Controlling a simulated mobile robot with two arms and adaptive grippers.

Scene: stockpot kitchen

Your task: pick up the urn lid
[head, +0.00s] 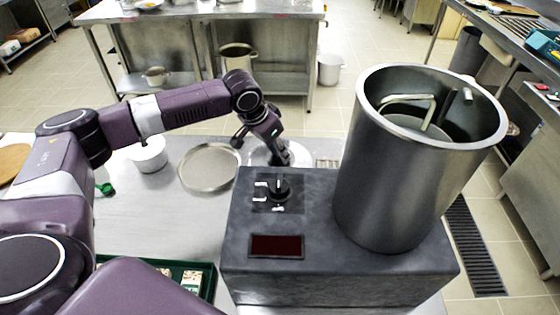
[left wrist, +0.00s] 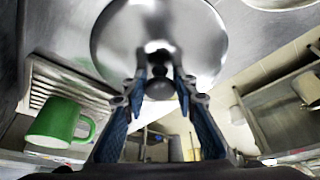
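The urn lid, a shiny round metal disc with a dark round knob, fills the upper middle of the left wrist view (left wrist: 110,35). In the head view it lies flat on the counter behind the grey box, partly hidden by my left gripper (head: 255,156). My left gripper (head: 276,152) reaches down over it. In the left wrist view its blue-padded fingers (left wrist: 160,80) stand apart on either side of the knob (left wrist: 160,89). Whether they touch it is hard to tell. The steel urn (head: 400,180) stands open on the grey box. My right gripper is not in view.
A round tray (head: 209,168) and a white pot (head: 150,157) are on the counter left of the lid. The grey box (head: 330,278) stands close in front of the lid. A green mug (left wrist: 52,122) shows in the left wrist view. A green tray (head: 208,282) is nearer.

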